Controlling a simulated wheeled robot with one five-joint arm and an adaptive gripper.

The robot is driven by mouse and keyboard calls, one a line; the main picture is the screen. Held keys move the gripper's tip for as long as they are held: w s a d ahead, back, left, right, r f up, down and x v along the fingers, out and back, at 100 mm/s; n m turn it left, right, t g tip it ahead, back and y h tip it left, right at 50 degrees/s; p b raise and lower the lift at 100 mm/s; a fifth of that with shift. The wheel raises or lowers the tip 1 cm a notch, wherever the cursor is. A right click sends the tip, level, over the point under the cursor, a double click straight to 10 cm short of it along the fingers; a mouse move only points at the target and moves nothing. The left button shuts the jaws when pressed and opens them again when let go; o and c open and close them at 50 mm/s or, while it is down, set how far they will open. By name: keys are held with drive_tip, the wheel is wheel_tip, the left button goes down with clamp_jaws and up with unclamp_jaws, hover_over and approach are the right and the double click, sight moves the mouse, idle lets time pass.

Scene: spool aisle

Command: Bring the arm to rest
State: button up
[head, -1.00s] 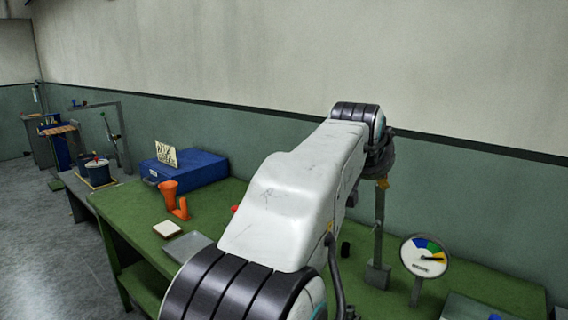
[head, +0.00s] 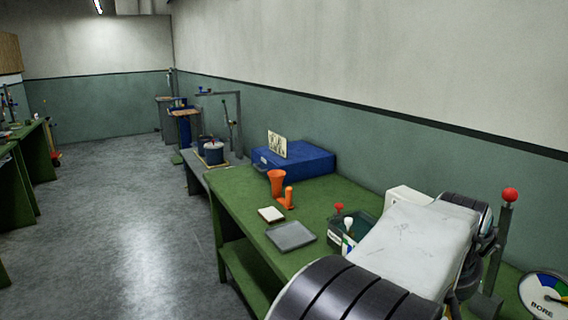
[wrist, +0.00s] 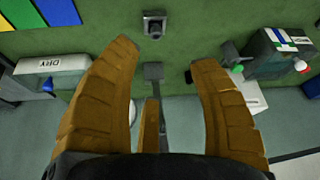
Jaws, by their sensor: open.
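Beyond the fingers are a green bench surface and a small dark square object (wrist: 154,26). A narrow grey piece (wrist: 153,72) shows in the gap between the fingers, and I cannot tell whether it is touched. In the head view my white arm reaches from the bottom edge toward the right, over the green bench (head: 232,207). The gripper itself is hidden there behind the arm.
The wrist view shows a white DRY box (wrist: 55,65) and a labelled container (wrist: 280,58). Open floor (head: 130,220) lies left.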

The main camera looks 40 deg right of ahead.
drive_tip(key=w+a+f+n+y, duration=0.2)
drive_tip(key=w+a+f+n, duration=0.25)
drive_tip(key=w+a, duration=0.5)
drive_tip(key=w+a+n+t+y+p, duration=0.1)
drive_tip(key=a+n, duration=0.3)
drive_tip(key=a, duration=0.4)
drive_tip(key=w+a+n+t+y+p, duration=0.1)
drive_tip(key=w+a+n, duration=0.2)
drive_tip(key=a, duration=0.6)
drive_tip(key=w+a+n+t+y+p, duration=0.1)
drive_tip(key=w+a+n, duration=0.1)
drive_tip(key=a+n, duration=0.4)
drive_tip(key=a, duration=0.3)
drive_tip(key=shift+w+r, duration=0.25)
drive_tip(key=shift+r, duration=0.1)
